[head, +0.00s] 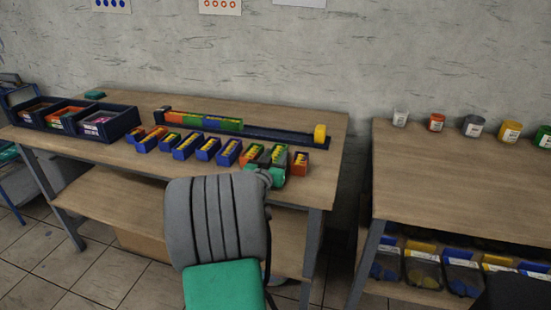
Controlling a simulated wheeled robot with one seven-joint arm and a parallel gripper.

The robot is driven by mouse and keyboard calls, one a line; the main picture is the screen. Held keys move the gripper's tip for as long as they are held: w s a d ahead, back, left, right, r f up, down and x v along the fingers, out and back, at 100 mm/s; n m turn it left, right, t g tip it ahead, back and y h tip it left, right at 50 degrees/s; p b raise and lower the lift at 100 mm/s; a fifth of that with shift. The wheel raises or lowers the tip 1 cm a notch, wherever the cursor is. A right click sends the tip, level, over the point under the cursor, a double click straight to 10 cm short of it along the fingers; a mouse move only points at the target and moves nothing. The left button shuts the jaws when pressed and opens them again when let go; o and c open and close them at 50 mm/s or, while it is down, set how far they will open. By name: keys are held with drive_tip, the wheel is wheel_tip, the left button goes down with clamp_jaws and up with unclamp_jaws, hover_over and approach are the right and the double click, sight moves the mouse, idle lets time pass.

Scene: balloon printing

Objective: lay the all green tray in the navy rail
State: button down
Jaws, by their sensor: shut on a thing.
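The navy rail (283,134) lies along the back of the left table. The all green tray (279,153) with yellow contents is near the right end of the front row. I cannot tell whether the tray touches the table.
An orange tray (300,163) is close on the right. Navy bins (110,129) fill the table's left end. A second table (455,165) stands right.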

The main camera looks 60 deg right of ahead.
drive_tip(key=shift+f+b, duration=0.1)
drive_tip(key=shift+b, duration=0.2)
drive_tip(key=c, duration=0.8)
unclamp_jaws()
